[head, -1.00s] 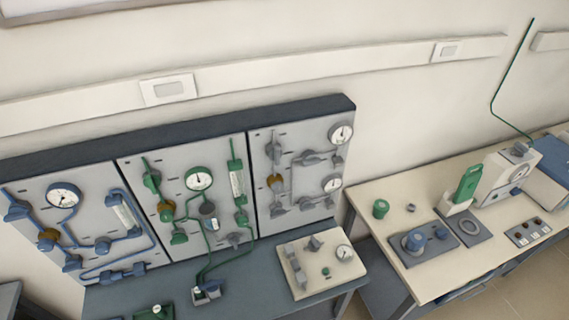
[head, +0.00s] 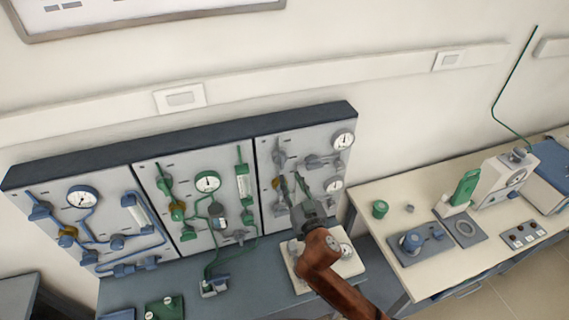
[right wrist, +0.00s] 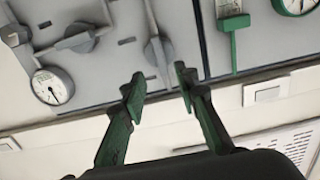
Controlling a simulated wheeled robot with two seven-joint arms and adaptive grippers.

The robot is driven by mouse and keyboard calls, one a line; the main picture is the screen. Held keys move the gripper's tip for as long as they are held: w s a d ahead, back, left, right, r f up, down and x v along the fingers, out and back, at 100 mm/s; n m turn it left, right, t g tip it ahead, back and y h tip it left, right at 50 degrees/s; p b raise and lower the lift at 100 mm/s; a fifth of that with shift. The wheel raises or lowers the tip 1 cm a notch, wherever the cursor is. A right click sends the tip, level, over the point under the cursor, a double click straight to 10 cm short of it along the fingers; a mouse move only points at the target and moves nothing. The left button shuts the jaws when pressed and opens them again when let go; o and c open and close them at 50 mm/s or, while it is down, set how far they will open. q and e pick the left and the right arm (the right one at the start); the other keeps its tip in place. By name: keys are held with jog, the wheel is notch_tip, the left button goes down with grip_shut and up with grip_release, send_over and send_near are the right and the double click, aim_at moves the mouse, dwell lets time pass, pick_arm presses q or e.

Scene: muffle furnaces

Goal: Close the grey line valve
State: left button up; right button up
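The grey line panel (head: 325,150) is the rightmost wall panel, with grey pipes, grey valve parts and two dial gauges. A grey valve (head: 279,155) sits at its upper left; it shows in the right wrist view (right wrist: 157,50), just beyond the fingertips. Another grey fitting (head: 314,160) is at its upper middle, also in the right wrist view (right wrist: 76,40). My right gripper (head: 290,180) is open and empty in front of the panel; its green-padded fingers (right wrist: 160,80) stand apart. The arm and gripper hide part of the panel's lower half. My left gripper is out of view.
Green and blue line panels (head: 83,230) stand to the left. Below the grey panel, a pale board (head: 352,265) with a gauge lies on the bench, partly hidden by my arm. A second table (head: 390,190) with instruments is to the right.

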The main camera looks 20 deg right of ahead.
aim_at(283, 162)
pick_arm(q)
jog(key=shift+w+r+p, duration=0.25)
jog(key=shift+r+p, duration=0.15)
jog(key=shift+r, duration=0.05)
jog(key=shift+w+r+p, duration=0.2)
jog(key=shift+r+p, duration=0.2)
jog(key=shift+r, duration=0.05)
pick_arm(e)
jog(key=w, duration=0.7)
jog(key=shift+w+a+r, duration=0.1)
jog(key=shift+w+a, duration=0.1)
jog(key=shift+w, duration=0.1)
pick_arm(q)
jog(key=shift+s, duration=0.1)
pick_arm(e)
grip_shut()
